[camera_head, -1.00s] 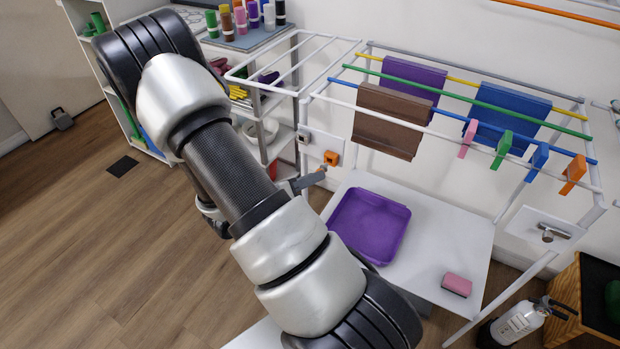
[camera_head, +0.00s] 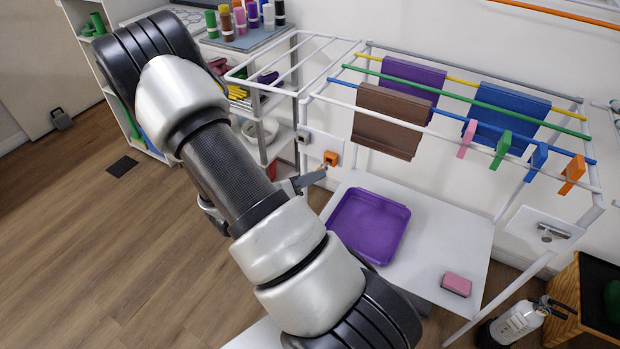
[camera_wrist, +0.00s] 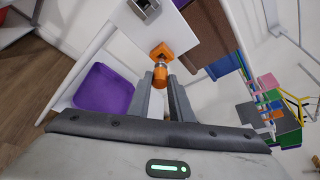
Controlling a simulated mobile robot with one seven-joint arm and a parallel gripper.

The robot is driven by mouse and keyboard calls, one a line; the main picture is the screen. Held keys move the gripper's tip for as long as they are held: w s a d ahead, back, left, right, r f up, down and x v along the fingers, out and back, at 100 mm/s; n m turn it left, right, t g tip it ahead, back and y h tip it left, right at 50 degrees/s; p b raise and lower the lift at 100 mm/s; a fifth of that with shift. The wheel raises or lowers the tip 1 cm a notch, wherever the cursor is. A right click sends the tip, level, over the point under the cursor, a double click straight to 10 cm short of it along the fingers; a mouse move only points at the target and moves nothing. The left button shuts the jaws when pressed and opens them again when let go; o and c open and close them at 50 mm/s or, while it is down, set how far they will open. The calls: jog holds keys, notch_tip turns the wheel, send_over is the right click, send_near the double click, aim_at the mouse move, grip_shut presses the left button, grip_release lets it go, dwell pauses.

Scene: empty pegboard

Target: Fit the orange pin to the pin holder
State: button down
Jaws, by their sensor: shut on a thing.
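My gripper (camera_wrist: 162,80) is shut on the orange pin (camera_wrist: 160,73) in the wrist view. The pin has an orange grip and a short silvery shaft, which points at the orange pin holder (camera_wrist: 162,51). The shaft's end is at or very close to the holder's face; I cannot tell whether it is inside. In the head view, the orange block-shaped holder (camera_head: 331,158) sits on a white panel on the rack's left side. My gripper (camera_head: 315,178) is just below and left of it, with the pin mostly hidden.
A grey holder (camera_head: 303,137) is on the panel left of the orange one. The white drying rack holds a brown cloth (camera_head: 386,122) and several coloured pegs. A purple tray (camera_head: 370,225) and pink sponge (camera_head: 457,284) lie on the white shelf (camera_head: 445,240) below.

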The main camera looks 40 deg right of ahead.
jog(key=shift+w+d, duration=0.25)
jog(key=shift+d, duration=0.3)
jog(key=shift+w+d, duration=0.2)
jog(key=shift+d, duration=0.35)
jog(key=c, duration=1.5)
grip_release()
jog(key=p+v, duration=0.1)
jog(key=v, duration=1.6)
jog(key=shift+a+p, duration=0.2)
jog(key=shift+p, duration=0.15)
